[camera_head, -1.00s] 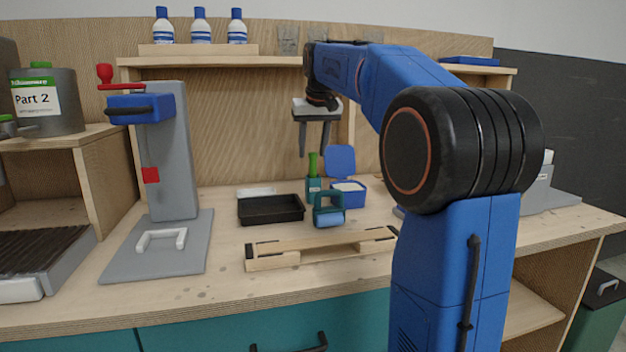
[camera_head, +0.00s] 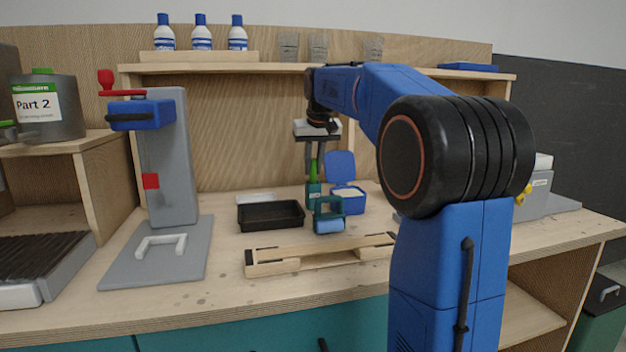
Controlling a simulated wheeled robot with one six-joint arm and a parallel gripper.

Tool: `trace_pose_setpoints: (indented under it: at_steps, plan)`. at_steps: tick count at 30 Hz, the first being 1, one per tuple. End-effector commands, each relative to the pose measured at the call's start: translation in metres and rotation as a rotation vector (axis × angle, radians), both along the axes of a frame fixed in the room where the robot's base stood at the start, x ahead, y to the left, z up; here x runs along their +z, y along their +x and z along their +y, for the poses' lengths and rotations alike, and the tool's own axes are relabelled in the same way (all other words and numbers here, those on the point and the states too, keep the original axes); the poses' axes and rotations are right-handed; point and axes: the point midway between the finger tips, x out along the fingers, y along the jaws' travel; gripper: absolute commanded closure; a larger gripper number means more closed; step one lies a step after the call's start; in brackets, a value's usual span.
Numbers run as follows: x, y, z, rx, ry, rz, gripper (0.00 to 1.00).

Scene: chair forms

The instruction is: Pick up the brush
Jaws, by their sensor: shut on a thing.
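The brush (camera_head: 313,174) has a bright green handle and stands upright in a dark green holder (camera_head: 313,195) at the back middle of the bench. My gripper (camera_head: 315,160) points down from above, its fingers at the top of the brush handle. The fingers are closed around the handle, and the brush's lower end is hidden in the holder.
A blue open-lidded box (camera_head: 349,203) stands just right of the holder. A teal roller (camera_head: 328,215) sits in front and a black tray (camera_head: 271,215) to the left. A wooden frame (camera_head: 320,256) lies nearer the front. A shelf (camera_head: 290,69) runs above.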

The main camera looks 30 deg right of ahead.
Motion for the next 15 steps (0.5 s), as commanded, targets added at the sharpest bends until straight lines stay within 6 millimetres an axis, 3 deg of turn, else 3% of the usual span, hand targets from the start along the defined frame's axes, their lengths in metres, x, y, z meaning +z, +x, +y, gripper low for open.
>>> trace_pose_setpoints:
  at_steps: [5,15]
  plan:
    - [0.009,0.0,0.0,0.0,0.0,-0.001,1.0]
    - [0.068,0.001,0.0,0.0,-0.001,-0.002,1.0]
